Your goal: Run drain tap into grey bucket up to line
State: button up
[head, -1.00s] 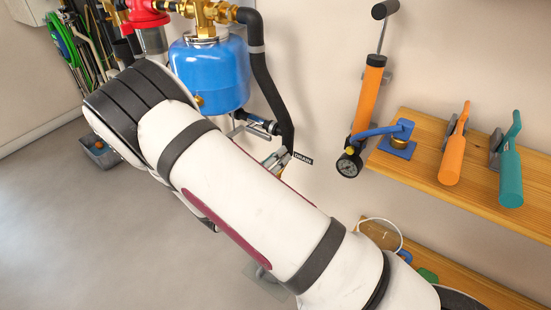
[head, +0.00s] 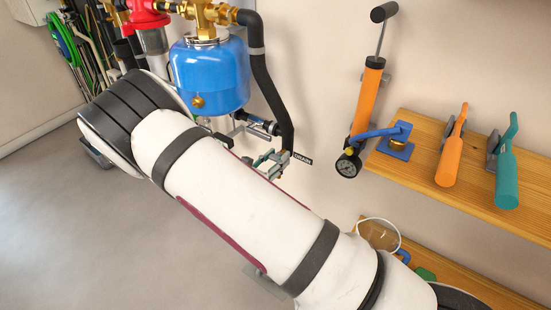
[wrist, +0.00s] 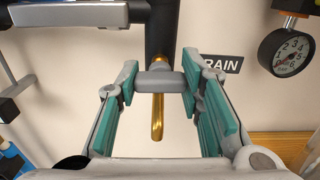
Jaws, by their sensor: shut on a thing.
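The drain tap shows in the wrist view as a grey handle (wrist: 160,79) across a dark pipe, with a brass spout (wrist: 158,112) pointing down. My gripper (wrist: 158,82) has its teal-padded fingers on both sides of the grey handle and is shut on it. In the head view my gripper (head: 272,162) is at the tap, beside the DRAIN label (head: 303,158), and partly hidden by my arm. The handle's turn and any flow of water cannot be told. I cannot make out a grey bucket or its line; my arm covers much of the floor below.
A blue tank (head: 209,75) hangs left of the black drain pipe (head: 268,85). An orange pump (head: 367,100) with a gauge (head: 348,164) is on the wall. A wooden shelf (head: 425,180) at right holds orange and teal tools. A clear container (head: 378,234) stands on the lower shelf.

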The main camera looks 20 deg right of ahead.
jog(key=shift+m, duration=0.3)
jog(key=o, duration=1.2)
jog(key=shift+a, duration=0.15)
jog(key=v, duration=1.2)
